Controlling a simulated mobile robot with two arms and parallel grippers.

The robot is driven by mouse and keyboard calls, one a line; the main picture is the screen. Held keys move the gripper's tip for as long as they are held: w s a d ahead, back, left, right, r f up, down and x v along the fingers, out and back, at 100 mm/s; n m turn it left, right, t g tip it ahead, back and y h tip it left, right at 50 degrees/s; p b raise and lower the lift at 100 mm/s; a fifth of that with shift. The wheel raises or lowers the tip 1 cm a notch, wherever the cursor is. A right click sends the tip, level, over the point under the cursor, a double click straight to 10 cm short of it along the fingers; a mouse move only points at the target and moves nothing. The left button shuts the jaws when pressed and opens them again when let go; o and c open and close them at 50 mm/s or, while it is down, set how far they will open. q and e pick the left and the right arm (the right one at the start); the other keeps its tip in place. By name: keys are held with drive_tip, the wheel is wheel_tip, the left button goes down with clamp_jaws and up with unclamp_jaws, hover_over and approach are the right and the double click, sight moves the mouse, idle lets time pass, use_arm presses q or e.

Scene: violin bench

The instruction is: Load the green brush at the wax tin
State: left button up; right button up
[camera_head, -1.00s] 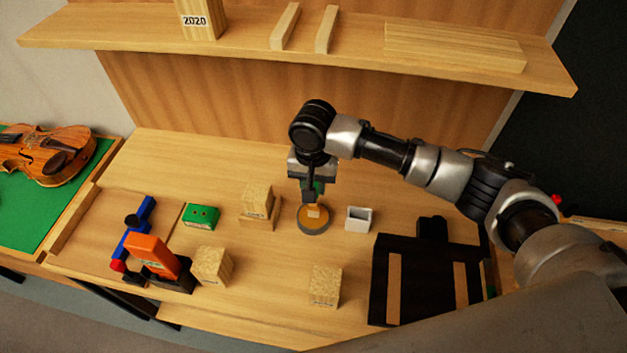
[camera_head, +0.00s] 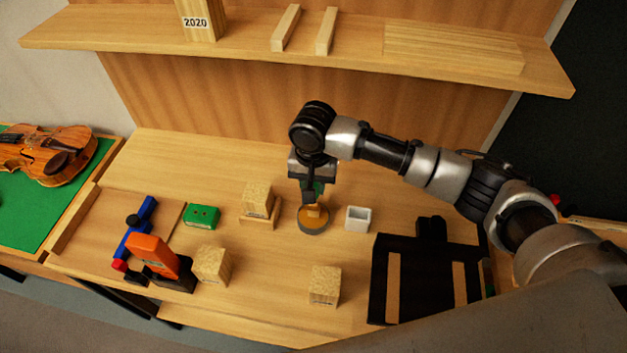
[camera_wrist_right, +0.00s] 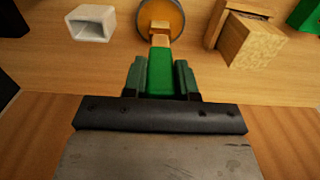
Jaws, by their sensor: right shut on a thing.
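The green brush (camera_wrist_right: 160,72) is held between the fingers of my right gripper (camera_wrist_right: 160,80), which is shut on its green handle. The brush's light tip reaches over the round wax tin (camera_wrist_right: 150,12), with its dark rim and amber wax. In the head view my right gripper (camera_head: 312,190) is directly above the wax tin (camera_head: 313,220), and the brush tip (camera_head: 313,211) appears at the wax. I cannot tell for sure whether the tip touches it. My left gripper is not in view.
A white open box (camera_head: 358,218) stands right of the tin, and a wooden block on a stand (camera_head: 258,203) left of it. A green block (camera_head: 202,215), orange device (camera_head: 153,255), loose wooden blocks (camera_head: 325,285) and a black rack (camera_head: 425,280) surround it. A shelf (camera_head: 300,50) overhangs behind.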

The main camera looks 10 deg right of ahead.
drive_tip(key=shift+s+f+p, duration=0.1)
drive_tip(key=shift+p, duration=0.3)
idle(1.3)
wheel_tip(320, 180, up, 5)
drive_tip(key=p, duration=0.6)
drive_tip(key=shift+r+p, duration=1.1)
drive_tip(key=shift+p, duration=0.25)
